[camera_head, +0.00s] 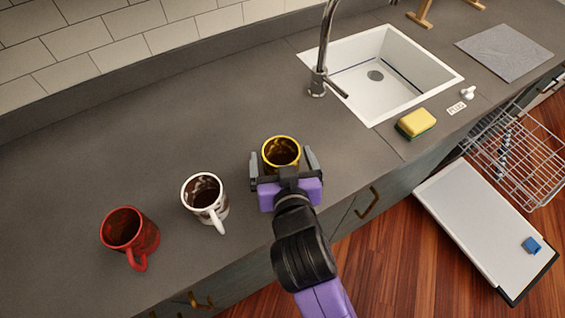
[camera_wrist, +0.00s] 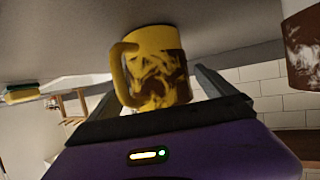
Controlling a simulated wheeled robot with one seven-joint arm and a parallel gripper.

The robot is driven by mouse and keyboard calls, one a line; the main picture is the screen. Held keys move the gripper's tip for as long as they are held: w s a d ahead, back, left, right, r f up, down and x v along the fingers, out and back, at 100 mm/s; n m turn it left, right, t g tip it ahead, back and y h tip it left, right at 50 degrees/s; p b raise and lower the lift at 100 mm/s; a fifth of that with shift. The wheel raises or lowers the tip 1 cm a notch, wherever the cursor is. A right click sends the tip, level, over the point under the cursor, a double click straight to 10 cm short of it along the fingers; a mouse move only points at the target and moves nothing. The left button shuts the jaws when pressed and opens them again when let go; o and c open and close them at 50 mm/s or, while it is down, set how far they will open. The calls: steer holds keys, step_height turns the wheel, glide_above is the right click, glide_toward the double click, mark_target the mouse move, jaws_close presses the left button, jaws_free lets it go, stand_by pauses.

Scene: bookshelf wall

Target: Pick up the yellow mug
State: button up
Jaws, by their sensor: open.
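The yellow mug (camera_head: 281,148) stands upright on the grey counter, with dark brown stains inside it in the head view. In the wrist view the mug (camera_wrist: 157,75) has brown smears on its side and its handle at the left. My gripper (camera_head: 283,160) is at the near side of the mug. Its jaws are open, with one finger to each side of the mug. In the wrist view a finger (camera_wrist: 215,82) shows to the right of the mug. I cannot tell whether either finger touches it.
A white mug (camera_head: 205,202) and a red mug (camera_head: 130,236) stand on the counter (camera_head: 110,160) to the left. A yellow-green sponge (camera_head: 416,123) lies to the right, near the sink (camera_head: 437,75) and faucet (camera_head: 320,75). An open dishwasher (camera_head: 470,225) with a rack is at the right.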

steer(key=shift+r, duration=0.1)
steer(key=c, duration=1.9)
steer(key=shift+c, duration=0.2)
steer(key=shift+r, duration=0.1)
step_height(320, 180, up, 20)
steer(key=p, duration=0.1)
